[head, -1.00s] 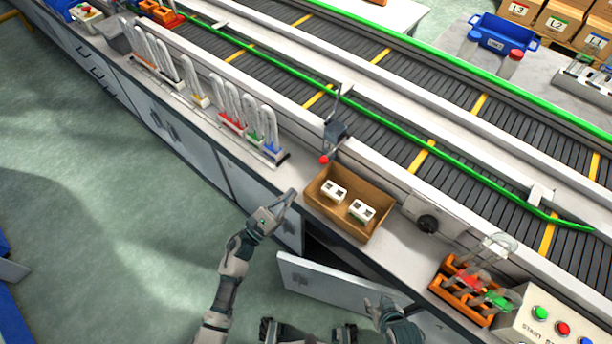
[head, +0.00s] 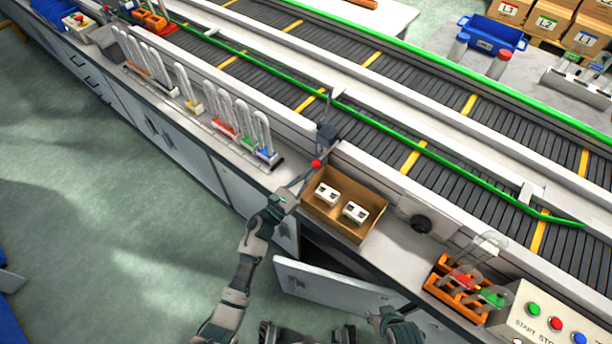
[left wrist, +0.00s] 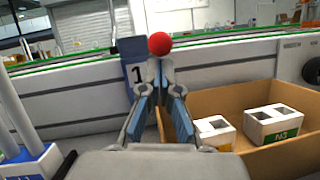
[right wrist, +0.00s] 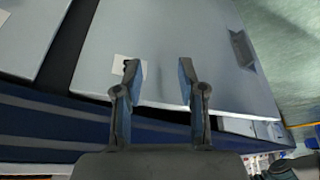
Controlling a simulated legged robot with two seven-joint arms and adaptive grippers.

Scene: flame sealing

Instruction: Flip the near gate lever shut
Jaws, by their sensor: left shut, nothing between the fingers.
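The near gate lever shows as a red ball knob (head: 316,163) below a dark block (head: 327,133) on the conveyor's near side wall. In the left wrist view the red ball (left wrist: 159,43) is straight ahead, just beyond my fingertips, and hides part of the blue block marked 1 (left wrist: 133,65). My left gripper (head: 303,180) is shut and empty, close below the knob; I cannot tell whether it touches. Its fingers (left wrist: 161,80) converge in the left wrist view and hide the lever's lower part. My right gripper (right wrist: 158,75) is open and empty, low in front of a grey cabinet panel.
A cardboard box (head: 372,215) with white parts stands right beside my left gripper. A rack of upright loops (head: 262,135) stands to the left. An orange rack (head: 450,290) and a button panel (head: 550,318) are at the right. A cabinet door (head: 330,290) hangs open below.

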